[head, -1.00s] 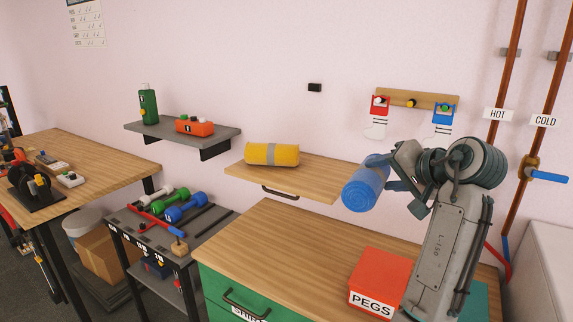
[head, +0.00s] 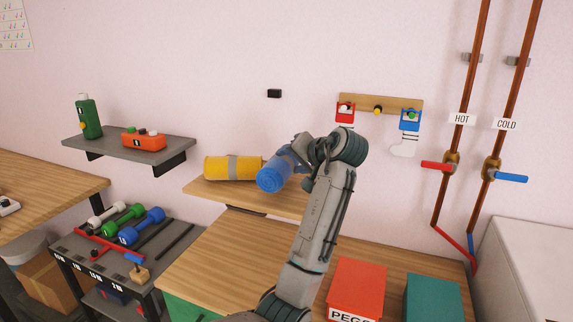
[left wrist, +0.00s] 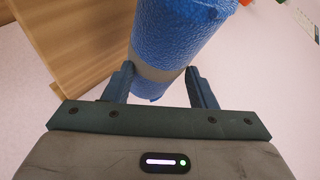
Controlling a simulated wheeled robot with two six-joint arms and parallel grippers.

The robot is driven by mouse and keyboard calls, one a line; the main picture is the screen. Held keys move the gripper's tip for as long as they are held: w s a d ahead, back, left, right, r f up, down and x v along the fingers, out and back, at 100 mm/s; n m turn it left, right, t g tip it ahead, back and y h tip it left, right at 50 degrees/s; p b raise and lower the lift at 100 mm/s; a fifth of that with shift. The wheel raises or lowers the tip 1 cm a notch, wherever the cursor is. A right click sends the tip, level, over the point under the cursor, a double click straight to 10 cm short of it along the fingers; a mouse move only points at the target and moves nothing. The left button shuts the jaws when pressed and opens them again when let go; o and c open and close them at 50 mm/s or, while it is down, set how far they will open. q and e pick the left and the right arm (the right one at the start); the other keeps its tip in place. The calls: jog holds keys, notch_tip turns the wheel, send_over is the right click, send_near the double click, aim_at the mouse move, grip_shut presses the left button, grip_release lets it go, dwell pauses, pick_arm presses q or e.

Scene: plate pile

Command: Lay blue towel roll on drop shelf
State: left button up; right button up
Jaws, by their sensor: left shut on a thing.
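The blue towel roll (head: 271,178) has a grey band, seen in the left wrist view (left wrist: 180,38). My left gripper (head: 296,162) is shut on the roll around its band; its two fingers (left wrist: 163,85) show on either side of it in the left wrist view. The roll is at the wooden drop shelf (head: 215,192), beside a yellow towel roll (head: 220,167) with a grey band that lies on the shelf. In the head view the blue roll overlaps the shelf; I cannot tell whether it touches it. My right gripper is not in view.
A wooden workbench (head: 215,250) stands below the shelf, with a red PEGS box (head: 356,287) and a teal box (head: 433,297). A grey shelf (head: 120,147) with a green bottle (head: 88,117) is at left. Copper pipes (head: 478,90) rise at right.

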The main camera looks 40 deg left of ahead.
aim_at(292, 169)
pick_arm(q)
jog(key=shift+w+a, duration=0.3)
jog(key=shift+a, duration=0.6)
jog(key=shift+f+p, duration=1)
jog(key=shift+f, duration=0.75)
jog(key=o, duration=1.2)
jog(key=shift+d, duration=0.1)
jog(key=o, duration=0.4)
jog(key=shift+f, duration=0.1)
jog(key=b+v, duration=0.3)
jog(key=v, duration=0.9)
